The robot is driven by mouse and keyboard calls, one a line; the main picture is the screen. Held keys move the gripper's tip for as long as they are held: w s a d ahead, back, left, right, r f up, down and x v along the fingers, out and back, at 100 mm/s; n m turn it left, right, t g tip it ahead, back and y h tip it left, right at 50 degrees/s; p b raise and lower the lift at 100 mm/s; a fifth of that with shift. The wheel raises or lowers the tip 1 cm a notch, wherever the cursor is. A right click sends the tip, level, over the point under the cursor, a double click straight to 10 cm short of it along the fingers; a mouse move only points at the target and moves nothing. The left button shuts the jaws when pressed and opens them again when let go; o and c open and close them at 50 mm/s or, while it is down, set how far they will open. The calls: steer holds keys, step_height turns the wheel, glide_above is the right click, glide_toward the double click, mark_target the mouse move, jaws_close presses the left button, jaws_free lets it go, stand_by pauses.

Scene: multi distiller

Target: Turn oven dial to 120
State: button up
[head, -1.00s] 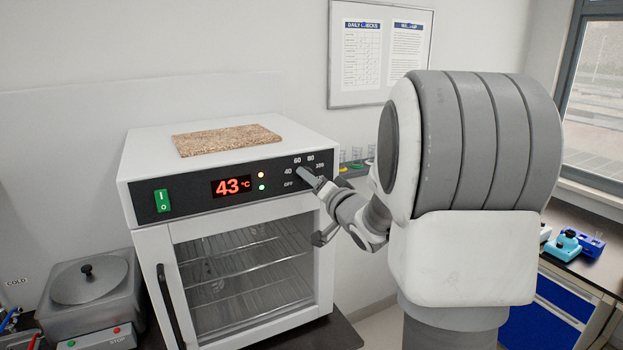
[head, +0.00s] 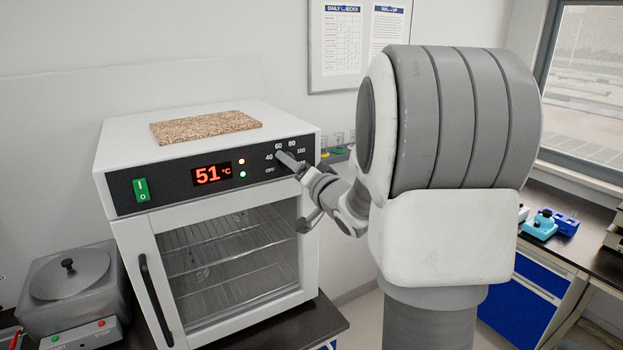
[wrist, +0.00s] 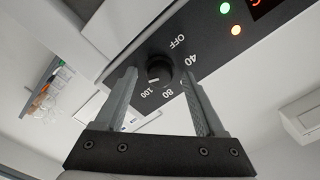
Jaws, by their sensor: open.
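The oven (head: 210,135) has a black control panel with a red display (head: 211,174) reading 51 °C. The dial (wrist: 160,68) is a round black knob, ringed by labels OFF, 40, 80 and 100 in the wrist view. A white mark on its edge points near the 100 label. My gripper (wrist: 158,76) is open, one finger on each side of the dial, with the knob between the fingertips. I cannot tell whether the fingers touch it. In the head view my gripper (head: 287,160) covers the dial.
A green switch (head: 141,189) is at the panel's left, and two small lights (head: 242,167) sit beside the display. A brown board (head: 206,127) lies on the oven. The glass door is shut, with a black handle (head: 154,300). A lidded grey bath (head: 68,285) stands left.

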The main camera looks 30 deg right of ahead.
steer(key=s, duration=1.6)
steer(key=shift+s+d, duration=0.3)
steer(key=shift+s, duration=0.05)
